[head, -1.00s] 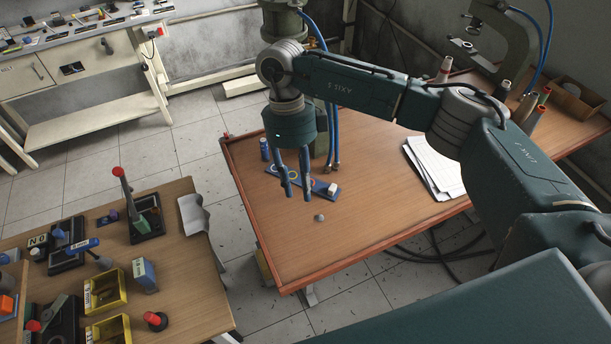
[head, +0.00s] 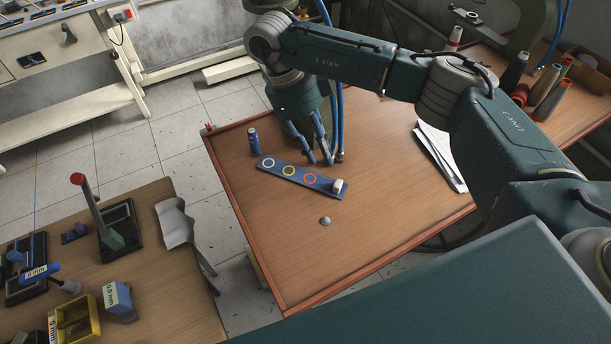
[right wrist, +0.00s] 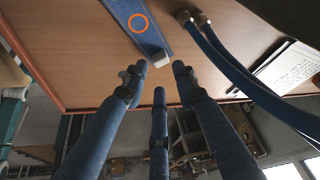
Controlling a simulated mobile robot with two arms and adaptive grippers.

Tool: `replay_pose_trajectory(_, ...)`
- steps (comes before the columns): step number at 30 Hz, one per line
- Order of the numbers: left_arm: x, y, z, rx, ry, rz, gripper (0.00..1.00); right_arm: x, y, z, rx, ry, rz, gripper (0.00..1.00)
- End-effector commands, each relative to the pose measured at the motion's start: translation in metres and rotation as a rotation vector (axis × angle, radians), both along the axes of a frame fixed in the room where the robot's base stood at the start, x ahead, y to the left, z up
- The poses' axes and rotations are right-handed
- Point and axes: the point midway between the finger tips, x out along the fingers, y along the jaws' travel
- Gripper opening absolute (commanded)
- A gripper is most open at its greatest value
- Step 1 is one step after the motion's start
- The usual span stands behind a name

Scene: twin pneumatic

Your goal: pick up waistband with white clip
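The waistband (head: 301,178) is a blue strip lying on the wooden table, with white, yellow and orange rings along it. The white clip (head: 338,186) sits at its right end. In the right wrist view the waistband (right wrist: 126,12) runs along the top, and the white clip (right wrist: 161,60) appears between the spread fingertips. My right gripper (head: 319,160) is open and empty, its fingers just behind the strip in the head view and apart from it. The right wrist view shows its three fingers (right wrist: 158,80) separated. My left gripper is not in view.
A blue spool (head: 253,141) stands left of the strip. A small grey knob (head: 325,221) lies in front. Papers (head: 441,155) and several thread cones (head: 548,92) are at the right. Blue hoses (right wrist: 245,82) run beside the fingers.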

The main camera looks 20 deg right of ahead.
Motion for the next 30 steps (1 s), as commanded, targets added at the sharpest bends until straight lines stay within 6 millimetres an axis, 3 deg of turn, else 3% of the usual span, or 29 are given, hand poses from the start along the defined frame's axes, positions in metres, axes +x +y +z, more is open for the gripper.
replay_pose_trajectory(5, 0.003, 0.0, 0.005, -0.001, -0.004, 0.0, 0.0, -0.01, -0.008, -0.026, 0.001, 0.004, -0.002, 0.28)
replay_pose_trajectory(10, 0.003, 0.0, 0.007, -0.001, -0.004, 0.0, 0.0, -0.012, -0.012, -0.035, 0.0, 0.001, -0.001, 0.28)
replay_pose_trajectory(17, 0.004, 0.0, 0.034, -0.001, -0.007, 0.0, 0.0, -0.027, -0.024, -0.055, -0.001, 0.005, -0.002, 0.28)
replay_pose_trajectory(21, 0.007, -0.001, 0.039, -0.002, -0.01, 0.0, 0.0, -0.031, -0.028, -0.074, -0.001, 0.003, -0.002, 0.28)
replay_pose_trajectory(30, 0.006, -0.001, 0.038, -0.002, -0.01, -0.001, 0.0, -0.031, -0.029, -0.081, 0.0, 0.0, 0.0, 0.28)
